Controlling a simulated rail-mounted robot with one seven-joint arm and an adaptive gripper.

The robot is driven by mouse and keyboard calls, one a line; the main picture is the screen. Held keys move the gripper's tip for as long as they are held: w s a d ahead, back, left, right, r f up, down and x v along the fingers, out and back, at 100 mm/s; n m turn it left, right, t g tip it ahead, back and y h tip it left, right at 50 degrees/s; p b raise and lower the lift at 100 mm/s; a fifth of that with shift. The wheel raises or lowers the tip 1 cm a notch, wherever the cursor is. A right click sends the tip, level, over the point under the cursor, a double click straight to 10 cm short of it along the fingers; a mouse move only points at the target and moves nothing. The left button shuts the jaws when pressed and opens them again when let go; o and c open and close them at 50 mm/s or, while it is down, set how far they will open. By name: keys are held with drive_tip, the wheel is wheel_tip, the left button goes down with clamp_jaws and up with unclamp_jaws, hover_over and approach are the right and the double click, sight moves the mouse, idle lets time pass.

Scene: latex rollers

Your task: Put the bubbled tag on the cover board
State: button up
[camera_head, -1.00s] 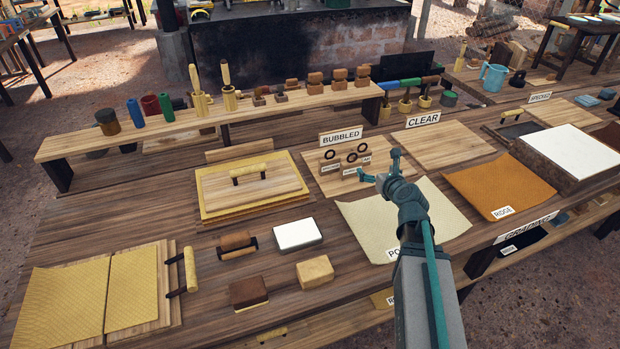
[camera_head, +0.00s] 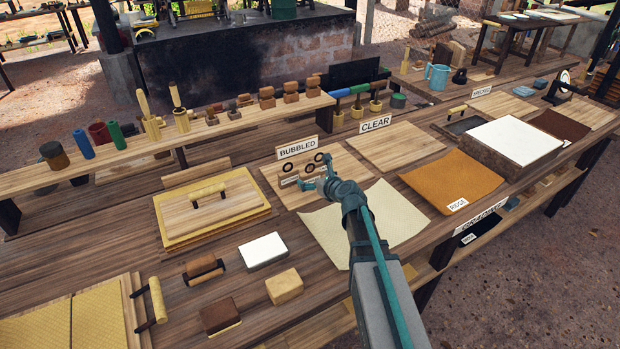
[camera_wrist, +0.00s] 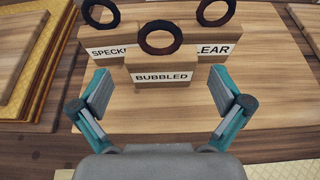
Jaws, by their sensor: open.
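The bubbled tag (camera_wrist: 162,76) is a small wooden block with a white BUBBLED label and a dark ring on top. It stands upright on a wooden board (camera_wrist: 190,118). My gripper (camera_wrist: 162,92) is open, with one finger on each side of the view and the tag ahead between them; nothing is held. In the head view my gripper (camera_head: 316,186) is over that board, close to the tags and partly hiding them. A wooden board with a yellow handle (camera_head: 235,206), which looks like the cover board, lies on yellow sheets to the left.
Speckled (camera_wrist: 108,52) and clear (camera_wrist: 213,50) tags flank the bubbled tag closely. A BUBBLED sign (camera_head: 298,147) stands behind them. A cream sheet (camera_head: 400,222) lies to the right. A white-topped block (camera_head: 263,250) and brown blocks lie in front of the handled board.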

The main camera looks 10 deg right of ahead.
sight(312, 176)
drive_tip(key=x, duration=0.3)
drive_tip(key=shift+w, duration=0.3)
drive_tip(key=shift+c, duration=0.3)
drive_tip(key=c, duration=1.1)
drive_tip(key=shift+c, duration=0.2)
drive_tip(key=shift+r, duration=0.15)
